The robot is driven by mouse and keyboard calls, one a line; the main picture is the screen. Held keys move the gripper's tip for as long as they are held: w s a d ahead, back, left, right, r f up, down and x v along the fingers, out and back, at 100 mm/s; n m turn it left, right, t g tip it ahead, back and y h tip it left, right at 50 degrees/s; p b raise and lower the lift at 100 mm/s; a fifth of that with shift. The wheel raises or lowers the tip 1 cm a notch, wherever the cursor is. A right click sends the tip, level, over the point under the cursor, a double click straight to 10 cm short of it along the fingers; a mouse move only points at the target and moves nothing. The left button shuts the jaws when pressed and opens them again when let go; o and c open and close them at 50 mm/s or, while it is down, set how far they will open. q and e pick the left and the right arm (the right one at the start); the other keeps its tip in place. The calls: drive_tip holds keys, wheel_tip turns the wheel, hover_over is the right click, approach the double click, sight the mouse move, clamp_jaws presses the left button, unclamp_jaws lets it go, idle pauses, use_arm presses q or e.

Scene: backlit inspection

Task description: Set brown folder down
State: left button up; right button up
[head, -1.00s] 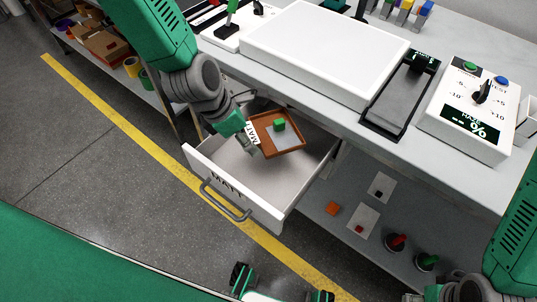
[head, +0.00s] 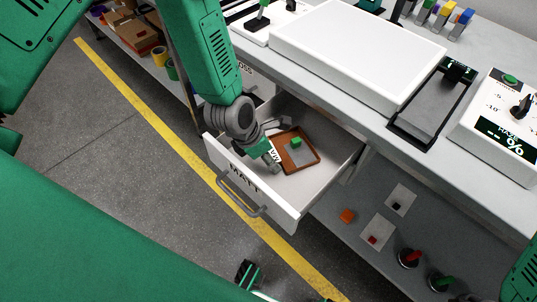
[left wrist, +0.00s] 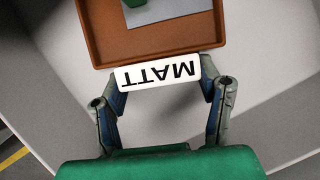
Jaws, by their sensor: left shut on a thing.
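The brown folder (head: 298,169) is a shallow brown tray with a white MATT label (left wrist: 157,72) on its near edge. It holds a grey sheet (left wrist: 172,10) and a green block (head: 296,141). My left gripper (head: 272,151) is shut on the labelled edge, with one finger at each end of the label in the left wrist view (left wrist: 160,82). The folder is inside the open white drawer marked MATT (head: 228,166), low over its floor. I cannot tell whether it touches the floor.
The drawer's walls surround the folder, with bare floor beside it. The worktop above carries a white panel (head: 355,50) and a dark slot tray (head: 430,112). A lower shelf (head: 335,215) holds cards and red and green knobs.

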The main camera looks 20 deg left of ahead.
use_arm(q)
drive_tip(key=shift+s+d, duration=0.1)
drive_tip(key=shift+d, duration=0.2)
drive_tip(key=o, duration=1.3)
drive_tip(key=shift+d+r, duration=0.1)
drive_tip(key=shift+d, duration=0.15)
drive_tip(key=shift+c, duration=0.2)
drive_tip(key=shift+d, duration=0.2)
drive_tip(key=shift+a+r, duration=0.25)
drive_tip(key=shift+a, duration=0.15)
drive_tip(key=v, duration=0.3)
drive_tip(key=p+v, duration=0.1)
drive_tip(key=shift+a+r, duration=0.25)
drive_tip(key=shift+a, duration=0.15)
drive_tip(key=p+v, duration=0.1)
drive_tip(key=v, duration=0.6)
use_arm(e)
drive_tip(key=shift+d+r, duration=0.25)
drive_tip(key=shift+r, duration=0.8)
use_arm(q)
drive_tip(key=shift+s+d, duration=0.1)
drive_tip(key=shift+d, duration=0.2)
use_arm(e)
drive_tip(key=shift+d, duration=0.15)
